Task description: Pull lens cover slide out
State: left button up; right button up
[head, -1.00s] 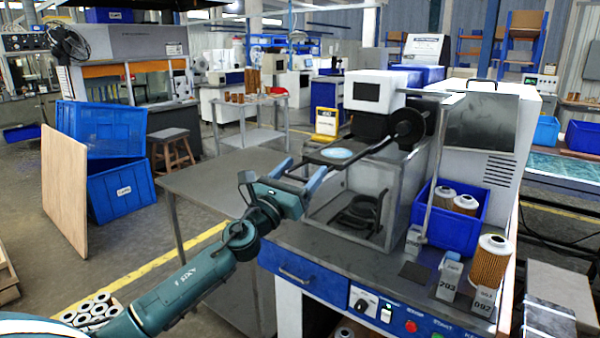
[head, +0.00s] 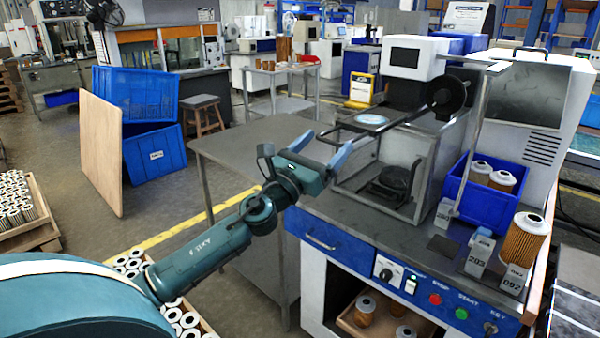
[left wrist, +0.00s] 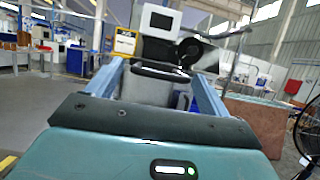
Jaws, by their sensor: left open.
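The lens cover slide (head: 372,120) is a flat dark plate with a pale blue disc on it. It sticks out to the left from under the black and white head of the bench machine (head: 415,60). Its dark loop handle (head: 336,130) points toward my left gripper (head: 324,147). My left gripper is open, its two fingers at either side of the handle end. In the left wrist view the handle (left wrist: 160,71) shows between the fingertips (left wrist: 158,76). I cannot tell whether they touch it. My right gripper is not in view.
A blue bin (head: 475,205) with filter cartridges, a standing cartridge (head: 525,240) and numbered blocks are on the bench to the right. A grey table (head: 245,150) is behind my left arm.

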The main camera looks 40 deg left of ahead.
pick_arm(q)
jog(key=b+v, duration=0.2)
jog(key=v, duration=0.7)
jog(key=shift+s+b, duration=0.3)
jog(key=shift+s, duration=0.05)
